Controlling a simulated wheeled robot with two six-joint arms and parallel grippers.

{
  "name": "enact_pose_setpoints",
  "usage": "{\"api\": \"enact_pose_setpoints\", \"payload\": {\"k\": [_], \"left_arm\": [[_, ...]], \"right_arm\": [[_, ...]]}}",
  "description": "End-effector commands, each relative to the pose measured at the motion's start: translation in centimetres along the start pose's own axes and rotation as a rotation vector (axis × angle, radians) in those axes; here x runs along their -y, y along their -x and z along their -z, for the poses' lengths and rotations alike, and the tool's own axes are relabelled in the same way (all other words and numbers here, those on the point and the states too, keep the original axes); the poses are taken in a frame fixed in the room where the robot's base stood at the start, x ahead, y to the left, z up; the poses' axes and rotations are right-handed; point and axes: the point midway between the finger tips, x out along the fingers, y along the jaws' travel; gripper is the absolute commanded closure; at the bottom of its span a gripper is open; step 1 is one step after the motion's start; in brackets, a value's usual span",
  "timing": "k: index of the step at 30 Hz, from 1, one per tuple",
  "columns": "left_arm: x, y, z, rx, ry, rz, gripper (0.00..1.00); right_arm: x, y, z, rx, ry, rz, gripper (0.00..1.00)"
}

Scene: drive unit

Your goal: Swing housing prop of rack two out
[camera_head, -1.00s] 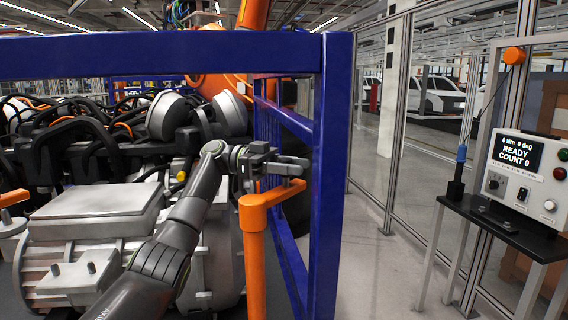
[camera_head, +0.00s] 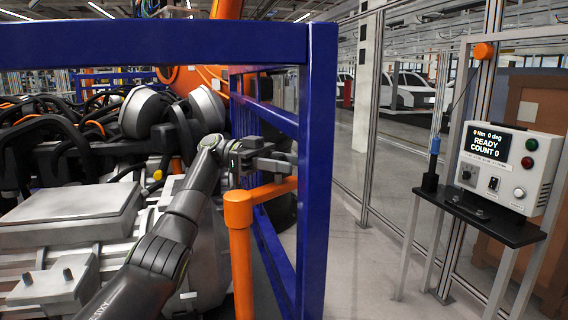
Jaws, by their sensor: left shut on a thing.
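The orange housing prop (camera_head: 240,255) is an upright post with a short arm at its top that points right toward the blue rack post. My left gripper (camera_head: 283,163) is at that short arm, just above and around its right end. Its jaws are shut on the prop's arm, though the contact is partly hidden. The blue rack (camera_head: 315,190) has a thick upright at the front right and a top rail. The grey housing of the drive unit (camera_head: 75,205) sits inside the rack, left of the prop. My right gripper is not in view.
A control box (camera_head: 508,165) with a lit display reading READY COUNT 0 stands on a black shelf (camera_head: 480,217) at the right. Black hoses (camera_head: 60,130) crowd the drive unit. Grey floor (camera_head: 375,260) lies clear between rack and shelf.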

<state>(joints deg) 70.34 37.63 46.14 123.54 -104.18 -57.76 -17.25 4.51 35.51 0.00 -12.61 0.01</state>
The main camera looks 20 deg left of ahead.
Motion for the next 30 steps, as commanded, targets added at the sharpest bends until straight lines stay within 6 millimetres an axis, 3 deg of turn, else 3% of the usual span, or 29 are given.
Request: {"api": "enact_pose_setpoints", "payload": {"k": [1,6,17,30], "left_arm": [[0.0,-0.2,-0.7,0.006,0.008,-0.010,0.61],[0.0,-0.2,-0.5,0.004,0.006,-0.008,0.42],[0.0,-0.1,0.4,0.002,0.001,-0.005,0.42],[0.0,-0.3,7.5,0.002,0.002,-0.007,0.42]], "right_arm": [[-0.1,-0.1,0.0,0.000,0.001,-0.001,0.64],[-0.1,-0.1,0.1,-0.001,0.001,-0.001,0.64],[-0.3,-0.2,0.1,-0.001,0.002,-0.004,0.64],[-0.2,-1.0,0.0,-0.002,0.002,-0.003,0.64]]}}
